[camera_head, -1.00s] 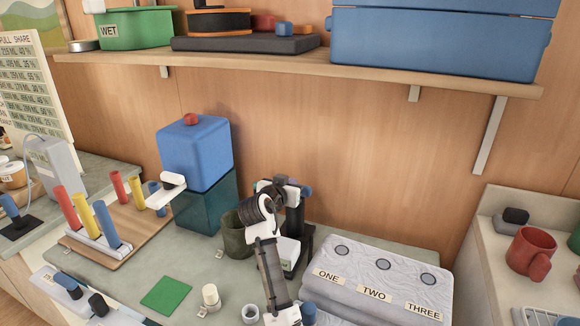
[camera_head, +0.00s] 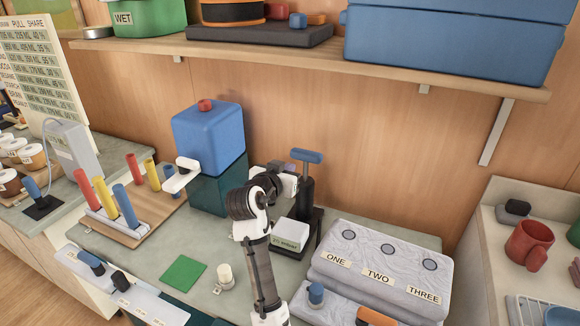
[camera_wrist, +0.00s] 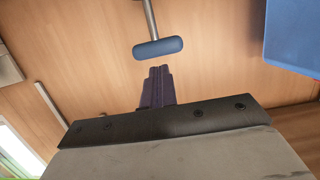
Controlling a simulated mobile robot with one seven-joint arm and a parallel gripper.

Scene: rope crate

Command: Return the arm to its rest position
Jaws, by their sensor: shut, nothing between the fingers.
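My gripper shows in the wrist view (camera_wrist: 158,74), its dark fingers together and empty. A blue T-shaped handle (camera_wrist: 158,47) on a grey rod appears just beyond the fingertips, with a visible gap in the picture. In the head view my arm is folded at mid-counter, with its dark wrist in front of the black stand (camera_head: 309,205) that carries the blue handle (camera_head: 306,156). The fingers are hard to make out there. A white labelled box (camera_head: 290,236) stands in front of the stand.
A blue-topped dispenser (camera_head: 208,140) and a rack of coloured tubes (camera_head: 125,225) stand left of the arm. A grey block labelled ONE, TWO, THREE (camera_head: 385,265) is at right. A shelf (camera_head: 340,65) runs above. A green square (camera_head: 183,272) lies on the counter.

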